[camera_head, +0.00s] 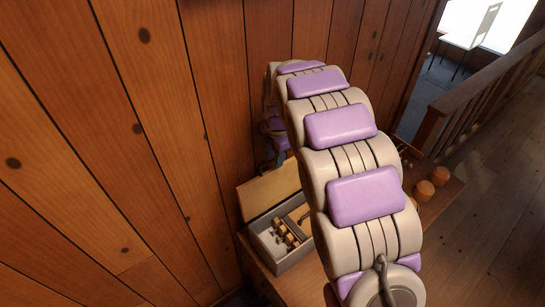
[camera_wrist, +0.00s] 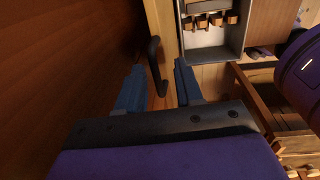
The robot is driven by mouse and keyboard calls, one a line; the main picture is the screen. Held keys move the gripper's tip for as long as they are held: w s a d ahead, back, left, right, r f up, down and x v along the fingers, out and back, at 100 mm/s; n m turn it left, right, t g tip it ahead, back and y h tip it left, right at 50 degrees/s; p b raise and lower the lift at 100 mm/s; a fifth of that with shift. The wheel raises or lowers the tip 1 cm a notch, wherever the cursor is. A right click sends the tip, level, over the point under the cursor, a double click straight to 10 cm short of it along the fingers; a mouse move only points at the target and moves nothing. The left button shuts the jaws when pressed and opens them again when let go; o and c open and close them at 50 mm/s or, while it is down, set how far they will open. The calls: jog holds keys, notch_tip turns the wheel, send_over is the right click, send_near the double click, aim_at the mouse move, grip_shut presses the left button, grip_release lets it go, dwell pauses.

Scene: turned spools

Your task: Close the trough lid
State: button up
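The trough (camera_head: 282,264) is a grey box against the plank wall, partly hidden by my arm in the head view. Its pale wooden lid (camera_head: 268,190) stands up open at the wall side. In the wrist view the lid (camera_wrist: 164,20) shows nearly edge-on beside the grey trough (camera_wrist: 213,54). A dark bar handle (camera_wrist: 153,60) sticks out from the lid. My gripper (camera_wrist: 159,66) is open, with a blue finger on each side of the handle and visible gaps. I cannot tell whether either finger touches it.
Several small wooden spools (camera_head: 283,233) lie in the trough. More turned wooden pieces (camera_head: 425,190) stand on the bench at right. The plank wall (camera_head: 130,150) is close on the left. A wooden railing (camera_head: 480,90) and open floor lie to the right.

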jog(key=shift+f, duration=0.15)
jog(key=shift+a, duration=0.95)
jog(key=shift+c, duration=0.3)
jog(key=shift+a+f, duration=0.1)
jog(key=shift+a, duration=0.15)
jog(key=shift+c, duration=1.5)
jog(key=shift+d, duration=0.15)
jog(key=shift+c, duration=0.8)
jog(key=shift+d, duration=0.65)
grip_shut()
jog(key=shift+a, duration=0.1)
jog(key=shift+a, duration=0.15)
